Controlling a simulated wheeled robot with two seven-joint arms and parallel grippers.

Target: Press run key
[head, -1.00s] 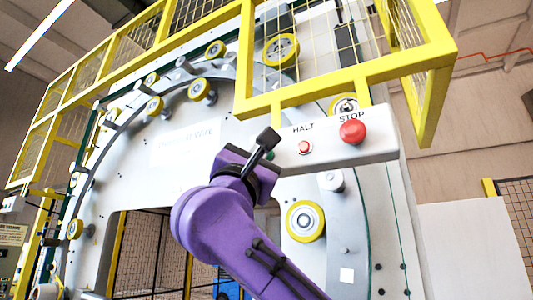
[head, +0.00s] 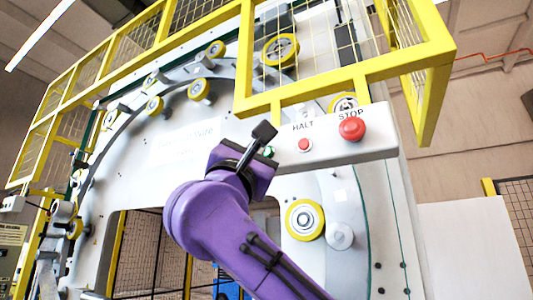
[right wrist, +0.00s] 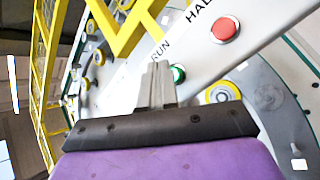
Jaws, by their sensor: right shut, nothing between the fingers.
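The green run key (head: 269,151) sits at the left end of a white control panel (head: 335,150). My shut, empty right gripper (head: 264,132) is in front of that end, its dark fingertips just above and left of the key in the picture. In the right wrist view the green key (right wrist: 178,74) shows just right of the shut fingers (right wrist: 157,75), below the RUN label. I cannot tell whether the fingertips touch the panel; no contact with the key is visible. My left gripper is not in view.
On the same panel are a small red HALT button (head: 305,145) and a larger red STOP button (head: 352,129). A yellow guard frame (head: 300,97) overhangs the panel. Behind is the large wrapping machine with a ring and yellow rollers (head: 305,220).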

